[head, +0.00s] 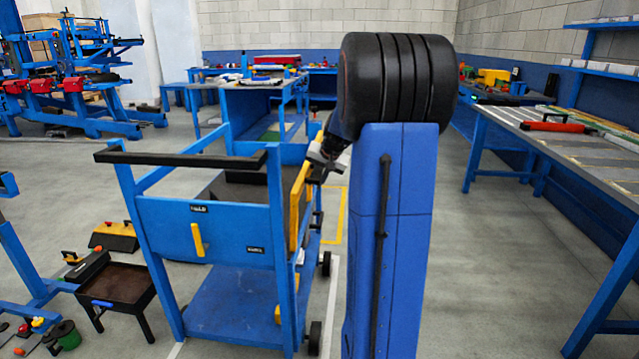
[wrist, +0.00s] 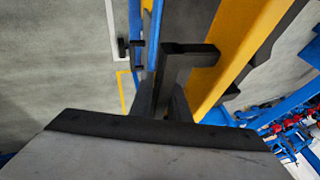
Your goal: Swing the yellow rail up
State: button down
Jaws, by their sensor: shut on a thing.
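The yellow rail (head: 298,205) is at the right side of the blue cart, seen nearly edge-on in the head view. In the wrist view the rail (wrist: 240,50) runs as a broad yellow band on a slant at upper right. My gripper (head: 318,165) is at the upper part of the rail, partly hidden by my own blue column. In the wrist view my dark gripper (wrist: 172,75) is shut at the rail's near side, where a dark piece meets the yellow face. The exact contact is hard to make out.
The blue cart (head: 222,232) has a black handle bar (head: 185,158) and a small yellow handle (head: 197,240) on its front panel. A low black tray stand (head: 115,285) is to its left. A workbench (head: 560,140) stands at right, with open floor before it.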

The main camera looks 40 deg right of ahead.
dwell(0.3)
jog(key=c, duration=1.8)
grip_release()
jog(key=shift+o, duration=0.2)
jog(key=v, duration=1.7)
jog(key=shift+r, duration=0.2)
jog(key=shift+s+a, duration=0.1)
